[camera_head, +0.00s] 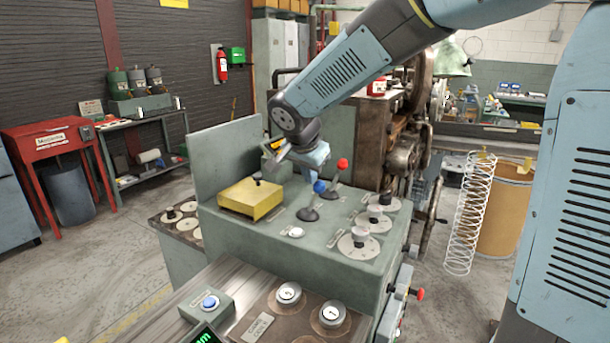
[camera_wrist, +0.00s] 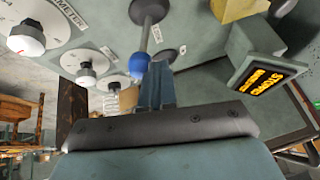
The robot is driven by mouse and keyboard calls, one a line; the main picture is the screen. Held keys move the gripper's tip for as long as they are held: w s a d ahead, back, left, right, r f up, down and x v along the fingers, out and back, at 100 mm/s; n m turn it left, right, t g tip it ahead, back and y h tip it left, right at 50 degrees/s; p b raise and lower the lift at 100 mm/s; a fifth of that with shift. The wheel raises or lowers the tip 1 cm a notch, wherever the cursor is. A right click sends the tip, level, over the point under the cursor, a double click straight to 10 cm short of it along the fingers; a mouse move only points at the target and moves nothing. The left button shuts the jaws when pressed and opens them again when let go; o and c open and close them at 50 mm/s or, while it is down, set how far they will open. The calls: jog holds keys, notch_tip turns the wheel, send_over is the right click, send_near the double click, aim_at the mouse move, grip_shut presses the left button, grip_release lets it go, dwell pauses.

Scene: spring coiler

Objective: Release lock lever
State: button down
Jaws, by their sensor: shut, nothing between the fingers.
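Two levers stand on the green console (camera_head: 243,242): one has a blue ball knob (camera_head: 319,186) and the other a red ball knob (camera_head: 342,163). I cannot read which is labelled the lock lever. My gripper (camera_head: 316,165) is above the console, just above the blue knob in the head view. In the wrist view my fingers (camera_wrist: 160,70) are shut and empty. The blue knob (camera_wrist: 139,65) is right beside and partly behind their tips. I cannot tell whether they touch. Its shaft runs up to a dark round base (camera_wrist: 149,10).
A yellow box (camera_head: 250,200) sits left of the levers, and a dial (camera_head: 358,245) is among several on the right. A lit display (camera_wrist: 259,74) is at the wrist view's right. A wire coil (camera_head: 470,215) hangs beyond the console.

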jog(key=w+a+v, duration=0.1)
jog(key=a+v, duration=0.1)
jog(key=v, duration=0.9)
jog(key=shift+a+r, duration=0.25)
jog(key=shift+r, duration=0.15)
jog(key=s+d+f+n, duration=0.1)
jog(key=s+d+n, duration=0.1)
jog(key=s+d, duration=0.45)
jog(key=s+d+n, duration=0.2)
jog(key=s+d, duration=0.1)
jog(key=d, duration=0.7)
jog(key=s+d+f+n+y, duration=0.1)
jog(key=s+d+f+n, duration=0.2)
jog(key=s, duration=0.8)
jog(key=d+f, duration=0.2)
jog(key=d, duration=0.2)
jog(key=shift+d+n+y, duration=0.3)
jog(key=shift+d+y, duration=0.05)
jog(key=shift+y, duration=0.05)
jog(key=shift+f, duration=0.1)
